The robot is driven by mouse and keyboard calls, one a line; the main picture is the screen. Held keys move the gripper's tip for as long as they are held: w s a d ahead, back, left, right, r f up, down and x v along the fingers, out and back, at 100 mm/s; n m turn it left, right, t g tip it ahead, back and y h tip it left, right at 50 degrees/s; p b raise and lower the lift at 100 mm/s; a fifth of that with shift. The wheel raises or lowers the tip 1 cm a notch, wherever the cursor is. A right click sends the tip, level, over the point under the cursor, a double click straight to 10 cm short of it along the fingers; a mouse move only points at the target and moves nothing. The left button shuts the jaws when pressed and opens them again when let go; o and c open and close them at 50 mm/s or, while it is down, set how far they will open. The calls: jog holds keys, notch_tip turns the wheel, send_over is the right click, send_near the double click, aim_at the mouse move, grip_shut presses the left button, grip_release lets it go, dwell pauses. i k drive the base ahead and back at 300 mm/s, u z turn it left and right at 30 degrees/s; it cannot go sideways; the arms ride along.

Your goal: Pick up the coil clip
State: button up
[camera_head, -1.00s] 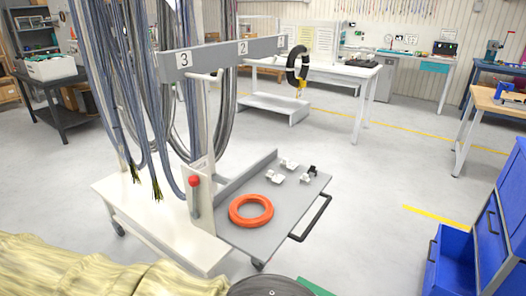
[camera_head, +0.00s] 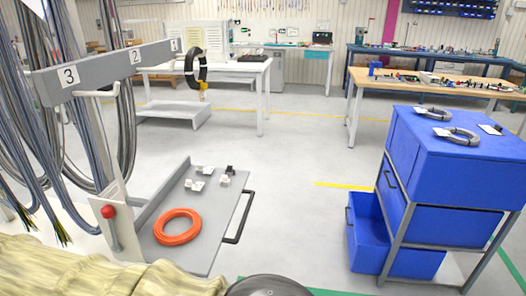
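Several small white pieces (camera_head: 194,185) and a small black piece (camera_head: 230,169) lie on the grey tray (camera_head: 205,222) of the cable cart. They look like clips, but they are too small to tell which is the coil clip. An orange cable coil (camera_head: 178,227) lies flat on the same tray, nearer to me. Two grey coils (camera_head: 462,137) rest on top of the blue drawer cabinet (camera_head: 455,165) at the right, with a small pale card beside them. My gripper is not in view.
The cart has a numbered grey bar (camera_head: 105,70) with hanging cables at the left and a black handle (camera_head: 240,218) on the tray. A blue drawer (camera_head: 385,240) stands pulled out. A wooden workbench (camera_head: 430,82) is behind. Floor between tray and cabinet is clear.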

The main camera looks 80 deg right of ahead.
aim_at(224, 179)
jog(key=z, duration=1.75)
